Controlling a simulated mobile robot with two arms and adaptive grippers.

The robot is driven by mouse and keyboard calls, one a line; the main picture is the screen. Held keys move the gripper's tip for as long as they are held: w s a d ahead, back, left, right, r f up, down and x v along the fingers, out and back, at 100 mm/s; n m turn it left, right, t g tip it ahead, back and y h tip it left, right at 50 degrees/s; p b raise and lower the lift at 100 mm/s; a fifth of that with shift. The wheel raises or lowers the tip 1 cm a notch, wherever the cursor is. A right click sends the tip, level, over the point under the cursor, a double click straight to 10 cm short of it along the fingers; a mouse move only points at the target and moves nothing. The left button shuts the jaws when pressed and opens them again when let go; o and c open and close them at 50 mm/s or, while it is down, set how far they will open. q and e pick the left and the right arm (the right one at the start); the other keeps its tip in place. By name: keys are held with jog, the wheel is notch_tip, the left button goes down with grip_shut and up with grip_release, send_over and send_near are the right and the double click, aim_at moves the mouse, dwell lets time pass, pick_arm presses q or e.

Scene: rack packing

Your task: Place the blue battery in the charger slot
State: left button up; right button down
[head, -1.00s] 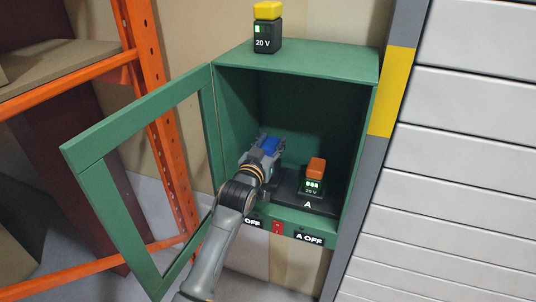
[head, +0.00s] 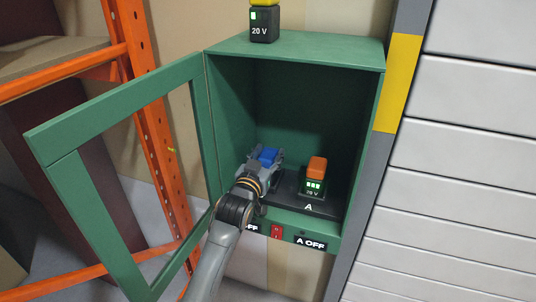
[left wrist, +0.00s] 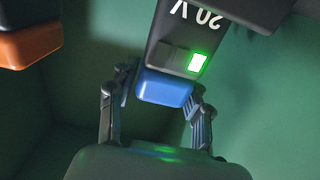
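The blue battery (head: 268,156) is inside the green cabinet, left of the orange battery. In the left wrist view its blue cap (left wrist: 165,88) points toward me, with its dark "20 V" body and lit green light beyond. I cannot tell whether the battery touches the slot. My right gripper is not in view.
An orange battery (head: 316,173) stands on the charger's bay marked A. A yellow-capped battery (head: 264,24) stands on top of the cabinet (head: 320,50). The open door frame (head: 125,100) is at left, near my arm. A red switch (head: 277,231) and "A OFF" label (head: 311,242) are in front.

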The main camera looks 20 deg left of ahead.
pick_arm(q)
jog(key=shift+o, duration=0.6)
jog(key=shift+r, duration=0.1)
jog(key=shift+r, duration=0.15)
jog(key=shift+s, duration=0.4)
jog(key=s+b, duration=0.1)
jog(key=s, duration=1)
jog(key=shift+a, duration=0.2)
jog(key=shift+s, duration=0.1)
